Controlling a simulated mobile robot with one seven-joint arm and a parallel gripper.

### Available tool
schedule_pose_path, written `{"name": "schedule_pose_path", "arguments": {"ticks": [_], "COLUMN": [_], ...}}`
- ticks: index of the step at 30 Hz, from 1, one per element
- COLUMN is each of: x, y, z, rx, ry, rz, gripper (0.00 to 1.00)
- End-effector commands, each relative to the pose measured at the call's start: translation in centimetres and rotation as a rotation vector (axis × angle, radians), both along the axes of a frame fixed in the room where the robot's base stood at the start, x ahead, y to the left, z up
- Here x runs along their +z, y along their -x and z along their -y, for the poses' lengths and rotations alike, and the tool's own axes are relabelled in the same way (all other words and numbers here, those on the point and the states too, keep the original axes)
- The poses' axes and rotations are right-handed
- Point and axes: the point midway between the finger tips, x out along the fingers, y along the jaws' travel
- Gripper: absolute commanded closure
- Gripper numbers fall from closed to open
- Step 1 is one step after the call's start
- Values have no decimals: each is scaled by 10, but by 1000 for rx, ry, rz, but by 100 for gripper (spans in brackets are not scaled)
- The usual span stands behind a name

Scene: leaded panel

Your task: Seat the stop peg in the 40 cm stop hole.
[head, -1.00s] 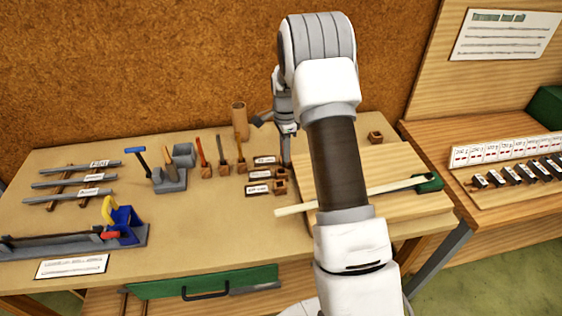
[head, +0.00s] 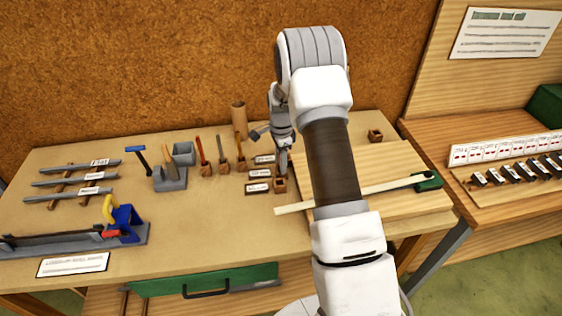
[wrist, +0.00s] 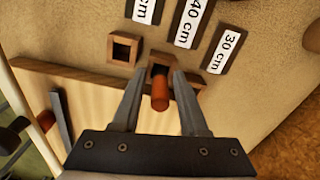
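In the wrist view an orange-red stop peg (wrist: 160,92) stands between the fingers of my gripper (wrist: 158,78). Its lower end meets a small wooden socket block (wrist: 163,68), which lines up with the "40 cm" label (wrist: 190,20). How deep it sits is unclear. The fingers are spread, with a gap visible on each side of the peg. An empty square-holed block (wrist: 125,47) is to the left, by a partly cut-off "cm" label (wrist: 146,10). The "30 cm" label (wrist: 229,50) is to the right. In the head view my gripper (head: 284,166) is low over the blocks and hides the peg.
A wooden board (head: 400,160) with a pale strip (head: 295,208) across it lies right of the blocks. Upright tools (head: 221,150) in wooden holders and a tall wooden cup (head: 239,118) stand to the left. The front middle of the bench is clear.

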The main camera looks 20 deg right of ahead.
Motion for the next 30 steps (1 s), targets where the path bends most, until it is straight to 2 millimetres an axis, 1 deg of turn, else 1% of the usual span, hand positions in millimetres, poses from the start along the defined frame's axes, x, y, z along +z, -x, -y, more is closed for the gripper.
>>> {"name": "schedule_pose_path", "arguments": {"ticks": [10,14,17,24,27,30], "x": [2,11,29,83,100,113], "y": [0,-1,-1,-1,-1,-1], "z": [0,0,0,0,0,0], "rx": [0,0,1,0,0,0], "ry": [0,1,1,1,1,1], "rz": [0,2,4,5,4,2], "gripper": [48,48,48,48,48,48]}}
